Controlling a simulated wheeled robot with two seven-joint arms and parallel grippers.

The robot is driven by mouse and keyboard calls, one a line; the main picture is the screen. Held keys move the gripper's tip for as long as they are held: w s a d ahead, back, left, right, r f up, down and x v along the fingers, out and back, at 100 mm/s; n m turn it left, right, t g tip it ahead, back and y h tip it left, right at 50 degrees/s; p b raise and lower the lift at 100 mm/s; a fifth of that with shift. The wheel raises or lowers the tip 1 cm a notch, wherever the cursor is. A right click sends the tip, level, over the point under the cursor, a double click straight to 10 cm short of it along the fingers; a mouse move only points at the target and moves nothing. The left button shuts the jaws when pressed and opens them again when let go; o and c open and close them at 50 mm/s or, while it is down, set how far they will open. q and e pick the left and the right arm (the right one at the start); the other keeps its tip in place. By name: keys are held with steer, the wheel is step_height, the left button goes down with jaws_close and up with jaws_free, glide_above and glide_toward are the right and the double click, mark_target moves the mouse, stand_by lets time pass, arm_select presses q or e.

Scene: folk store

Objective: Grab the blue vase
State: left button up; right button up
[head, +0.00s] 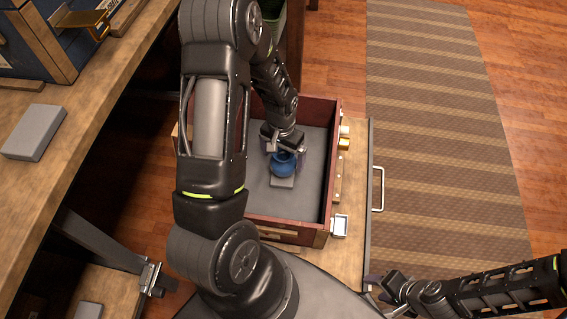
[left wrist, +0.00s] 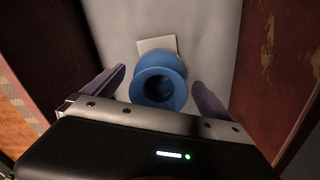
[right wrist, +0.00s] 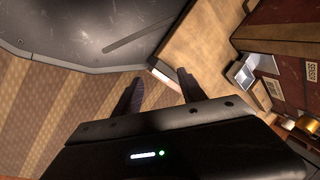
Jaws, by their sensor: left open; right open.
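The blue vase (head: 284,164) stands inside a reddish wooden drawer-like box (head: 324,168) with a grey floor. A small light-grey block or pad (head: 282,182) lies beside or under it. In the left wrist view the vase (left wrist: 158,82) shows its round open mouth. My left gripper (head: 285,150) is over the vase, open, with its fingers (left wrist: 158,88) to either side of the vase and gaps visible. My right gripper (head: 375,290) is open and empty at the lower right, outside the box; its fingers also show in the right wrist view (right wrist: 158,92).
The box's walls close around my left gripper. A brass knob (head: 344,144) and a metal label holder (head: 340,225) are on its outside. A wooden shelf (head: 75,125) with a grey block (head: 35,132) is at left. A striped rug (head: 440,130) covers the clear floor at right.

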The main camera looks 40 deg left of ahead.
mark_target(284, 164)
arm_select(q)
step_height(284, 164, down, 4)
steer(key=shift+d+f+b, duration=0.1)
steer(key=shift+b, duration=0.4)
steer(key=c, duration=1.7)
